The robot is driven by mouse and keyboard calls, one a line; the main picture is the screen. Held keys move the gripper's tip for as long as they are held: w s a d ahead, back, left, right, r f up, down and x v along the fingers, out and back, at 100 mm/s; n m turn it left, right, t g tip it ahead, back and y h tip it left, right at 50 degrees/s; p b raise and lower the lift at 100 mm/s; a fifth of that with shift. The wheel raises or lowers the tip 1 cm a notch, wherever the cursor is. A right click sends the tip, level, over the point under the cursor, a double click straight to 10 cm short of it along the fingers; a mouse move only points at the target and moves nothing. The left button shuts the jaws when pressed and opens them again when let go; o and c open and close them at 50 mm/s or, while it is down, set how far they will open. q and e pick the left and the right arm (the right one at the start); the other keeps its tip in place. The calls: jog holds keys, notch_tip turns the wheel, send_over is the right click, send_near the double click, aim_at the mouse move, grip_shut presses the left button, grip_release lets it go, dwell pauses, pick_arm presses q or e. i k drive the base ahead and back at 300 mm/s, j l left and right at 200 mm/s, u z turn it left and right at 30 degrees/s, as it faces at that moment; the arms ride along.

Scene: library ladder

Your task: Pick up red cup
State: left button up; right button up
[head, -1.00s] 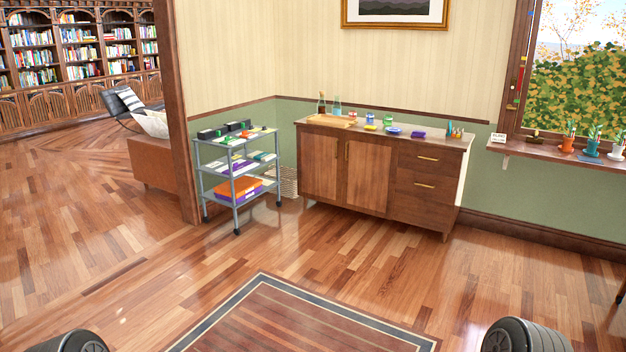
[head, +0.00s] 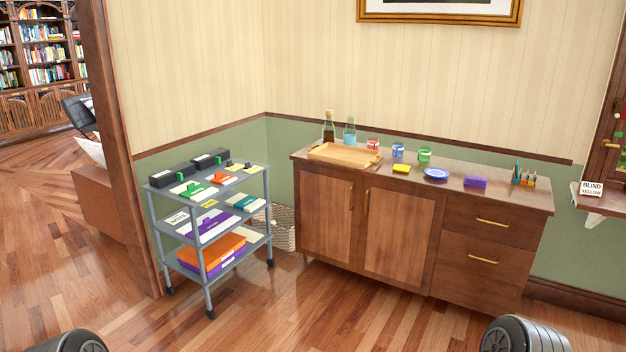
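A small red cup (head: 373,145) with a pale band stands on top of the wooden cabinet (head: 395,222), near its back edge by the wall. It is just behind the right end of a wooden tray (head: 345,155). A blue cup (head: 397,150) and a green cup (head: 424,155) stand to its right. Neither of my grippers is in view. Only dark rounded parts of my own arms show at the bottom corners, well short of the cabinet.
Two bottles (head: 329,126) stand left of the red cup. A grey cart (head: 213,256) stands left. The floor in front is clear.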

aim_at(373, 143)
jog(key=i+z, duration=0.1)
jog(key=i, duration=0.4)
jog(key=i+j+z, duration=0.1)
jog(key=i, duration=0.35)
jog(key=i+j+z, duration=0.1)
jog(key=i, duration=0.4)
jog(key=i+j+z, duration=0.15)
jog(key=i+z, duration=0.3)
jog(key=i+j+z, duration=0.25)
jog(key=z, duration=0.2)
jog(key=i+j+z, duration=0.5)
jog(key=j+z, duration=0.35)
jog(key=i+j+z, duration=0.15)
jog(key=j, duration=0.25)
jog(key=i+j+z, duration=0.15)
jog(key=j, duration=0.2)
